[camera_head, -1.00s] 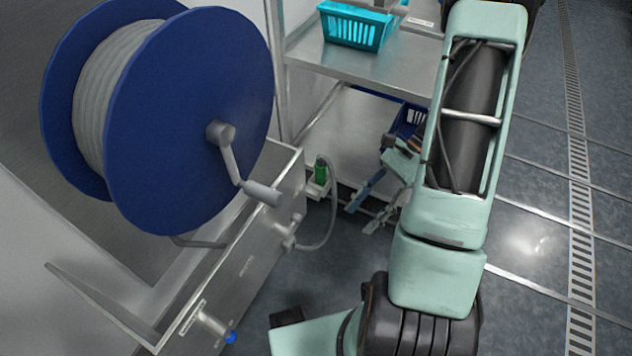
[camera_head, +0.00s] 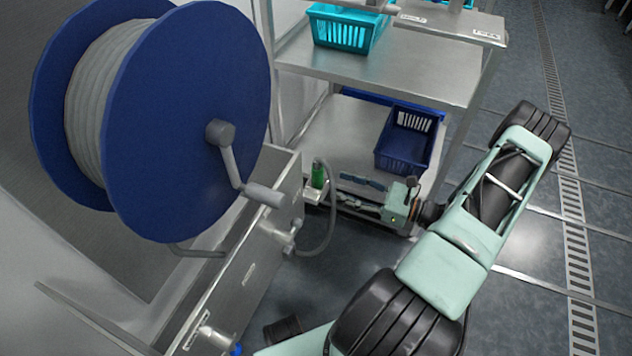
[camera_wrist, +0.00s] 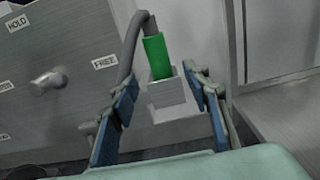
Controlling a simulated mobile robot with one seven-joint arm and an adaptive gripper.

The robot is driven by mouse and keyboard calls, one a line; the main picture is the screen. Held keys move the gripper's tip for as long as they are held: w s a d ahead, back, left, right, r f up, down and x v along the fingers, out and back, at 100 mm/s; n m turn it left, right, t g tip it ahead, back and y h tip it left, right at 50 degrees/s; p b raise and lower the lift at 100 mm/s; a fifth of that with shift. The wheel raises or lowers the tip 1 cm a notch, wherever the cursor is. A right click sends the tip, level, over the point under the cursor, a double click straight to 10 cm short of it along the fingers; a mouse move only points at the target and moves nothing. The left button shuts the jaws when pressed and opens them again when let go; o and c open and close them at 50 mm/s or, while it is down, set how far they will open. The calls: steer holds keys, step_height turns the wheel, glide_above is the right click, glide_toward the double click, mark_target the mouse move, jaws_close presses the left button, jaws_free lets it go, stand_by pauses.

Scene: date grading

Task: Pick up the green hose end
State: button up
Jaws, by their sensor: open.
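The green hose end (camera_head: 318,175) stands upright in a small light holder (camera_head: 313,195) on the side of the steel cabinet. In the wrist view the green hose end (camera_wrist: 156,56) sits in the grey block-shaped holder (camera_wrist: 168,95), with the grey hose (camera_wrist: 131,40) rising from its top and bending left. My gripper (camera_head: 352,190) is to the right of the hose end in the head view. In the wrist view my gripper (camera_wrist: 162,90) is open, its two blue-padded fingers on either side of the holder's picture position. Nothing is held between them.
A big blue hose reel (camera_head: 190,120) with a crank stands at the left on the steel cabinet (camera_head: 240,275). A steel shelf (camera_head: 400,72) behind carries a teal basket (camera_head: 342,30); a dark blue basket (camera_head: 405,138) sits on its lower level. The floor at the right is open.

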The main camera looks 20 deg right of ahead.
mark_target(318, 178)
steer(key=x, duration=0.2)
steer(key=b+x, duration=0.1)
steer(key=x, duration=0.4)
steer(key=shift+w+a+f+b, duration=0.2)
steer(key=shift+a+f+b, duration=0.05)
steer(key=shift+f+b, duration=0.15)
steer(key=shift+w+a+r, duration=0.1)
steer(key=shift+w+a, duration=0.15)
steer(key=shift+w, duration=0.05)
steer(key=shift+c, duration=0.5)
jaws_close()
